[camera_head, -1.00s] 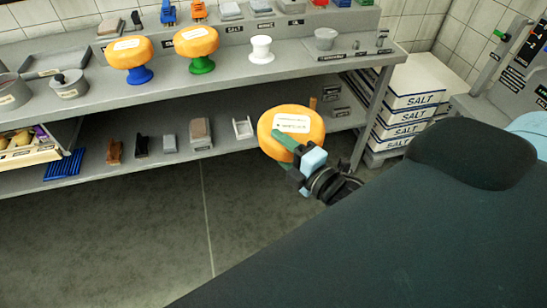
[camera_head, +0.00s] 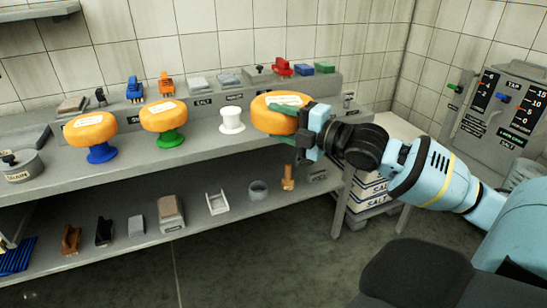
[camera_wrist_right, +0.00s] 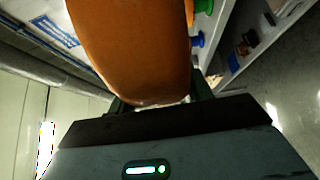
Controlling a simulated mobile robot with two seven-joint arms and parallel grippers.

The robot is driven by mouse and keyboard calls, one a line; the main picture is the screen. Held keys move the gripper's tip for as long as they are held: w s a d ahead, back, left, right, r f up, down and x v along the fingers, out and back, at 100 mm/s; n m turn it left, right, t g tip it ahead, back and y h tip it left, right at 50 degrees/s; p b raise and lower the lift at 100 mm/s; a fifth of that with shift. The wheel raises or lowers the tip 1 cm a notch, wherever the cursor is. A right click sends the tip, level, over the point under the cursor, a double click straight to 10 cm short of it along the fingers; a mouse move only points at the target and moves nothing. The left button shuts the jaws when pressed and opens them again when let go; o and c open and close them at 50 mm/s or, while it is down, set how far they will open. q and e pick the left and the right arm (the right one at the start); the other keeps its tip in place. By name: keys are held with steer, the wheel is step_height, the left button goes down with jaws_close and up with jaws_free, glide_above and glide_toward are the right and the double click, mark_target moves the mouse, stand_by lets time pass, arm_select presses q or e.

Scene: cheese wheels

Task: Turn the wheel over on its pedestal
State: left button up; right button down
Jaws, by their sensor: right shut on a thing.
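My right gripper (camera_head: 297,131) is shut on an orange cheese wheel (camera_head: 270,122) with a white label facing up. It holds the wheel at the right end of the counter, right of the empty white pedestal (camera_head: 232,122). The held wheel (camera_wrist_right: 130,50) fills the upper middle of the right wrist view. Two more labelled wheels sit on pedestals: one wheel (camera_head: 90,130) on a blue pedestal (camera_head: 102,154), the other wheel (camera_head: 164,115) on a green pedestal (camera_head: 171,138). My left gripper is not in view.
A raised back ledge (camera_head: 230,99) carries several brushes and blocks. The lower shelf (camera_head: 150,243) holds brushes, blocks and a white stand (camera_head: 217,202). Salt boxes (camera_head: 369,188) stand below right. A wall panel (camera_head: 497,108) is at the far right.

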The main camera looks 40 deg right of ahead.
steer(key=shift+w+d+r, duration=0.15)
steer(key=shift+d+r, duration=0.1)
steer(key=shift+r, duration=0.6)
steer(key=shift+w+d+r, duration=0.1)
steer(key=shift+d+r, duration=0.15)
steer(key=shift+r, duration=0.55)
steer(key=shift+r, duration=0.1)
